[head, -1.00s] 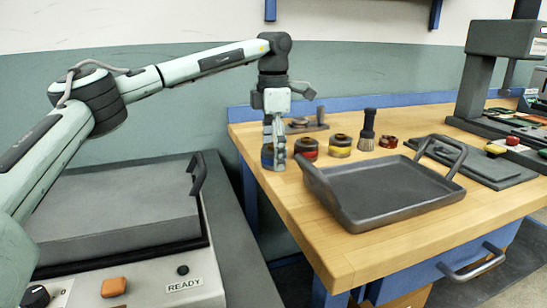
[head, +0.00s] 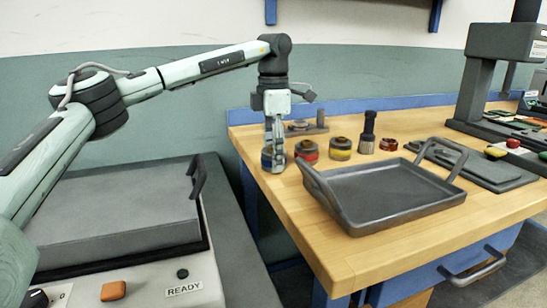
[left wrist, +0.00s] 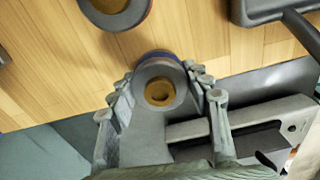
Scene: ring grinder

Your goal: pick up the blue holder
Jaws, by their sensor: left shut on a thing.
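The blue holder (head: 266,157) stands upright at the left end of the wooden bench, a round piece with a blue band. My left gripper (head: 274,163) points down over it with its fingers on either side. In the left wrist view the holder (left wrist: 159,88) shows from above as a grey ring with a brass-coloured centre, and the left gripper (left wrist: 160,100) is closed around it. The holder appears to rest on the bench top. Most of its side is hidden by the fingers. My right gripper is not in view.
A red holder (head: 306,151) and a yellow holder (head: 340,148) stand just right of the gripper. A brush (head: 367,132) and a dark red ring (head: 388,144) follow. A grey tray (head: 390,195) with raised handles fills the bench front. The bench's left edge is close to the holder.

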